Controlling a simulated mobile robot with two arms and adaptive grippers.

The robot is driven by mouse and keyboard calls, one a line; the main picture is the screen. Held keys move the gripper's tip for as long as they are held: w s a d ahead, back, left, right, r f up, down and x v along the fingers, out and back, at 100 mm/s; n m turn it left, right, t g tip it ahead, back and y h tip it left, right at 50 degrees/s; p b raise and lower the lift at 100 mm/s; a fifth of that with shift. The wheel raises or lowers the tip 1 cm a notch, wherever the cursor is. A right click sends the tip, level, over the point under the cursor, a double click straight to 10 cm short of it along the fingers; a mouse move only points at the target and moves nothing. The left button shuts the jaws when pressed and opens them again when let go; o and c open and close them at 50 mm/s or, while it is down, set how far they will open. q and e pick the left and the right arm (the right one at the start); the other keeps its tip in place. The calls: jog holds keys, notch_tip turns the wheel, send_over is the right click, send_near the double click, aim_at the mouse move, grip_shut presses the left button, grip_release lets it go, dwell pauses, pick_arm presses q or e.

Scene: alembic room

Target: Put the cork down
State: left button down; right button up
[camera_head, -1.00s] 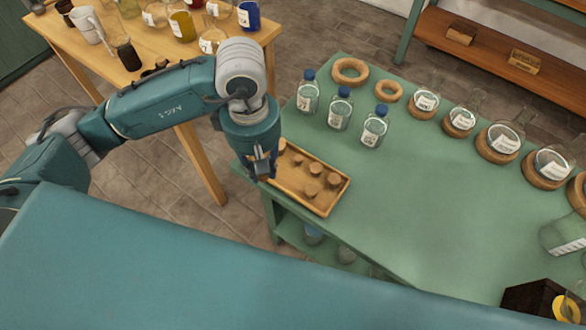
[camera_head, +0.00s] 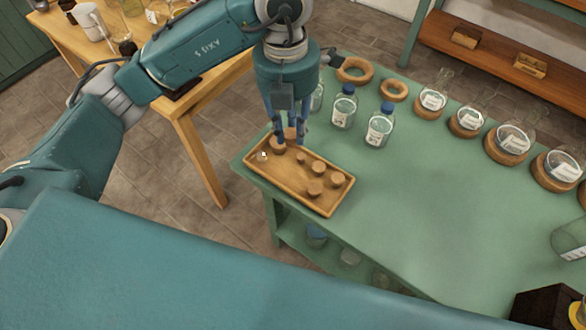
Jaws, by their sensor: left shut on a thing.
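My left gripper (camera_head: 288,138) comes down over the far left end of a wooden tray (camera_head: 268,168) on the green table. Its fingers are shut on a cork (camera_head: 291,133), which is partly hidden between them. Whether this cork touches the tray or hangs just above it, I cannot tell. Another cork (camera_head: 278,147) shows right beside the fingertips. Several more corks of different sizes stand in the tray, among them a wide one (camera_head: 337,180) and a small one (camera_head: 301,157). My right gripper is out of view.
Blue-capped bottles (camera_head: 344,108) stand just behind the tray, one partly hidden by my gripper. Cork rings (camera_head: 355,70) and round flasks on rings (camera_head: 507,143) line the back edge. The green table (camera_head: 430,200) is clear right of the tray. A wooden table (camera_head: 190,95) stands left.

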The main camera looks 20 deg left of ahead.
pick_arm(q)
notch_tip(320, 180, down, 12)
jog(key=shift+r+p, duration=0.25)
jog(key=shift+p, duration=0.05)
notch_tip(320, 180, down, 4)
jog(key=shift+f, duration=0.1)
jog(key=shift+f, duration=0.2)
jog(key=c, duration=1.5)
grip_release()
jog(key=shift+r, duration=0.1)
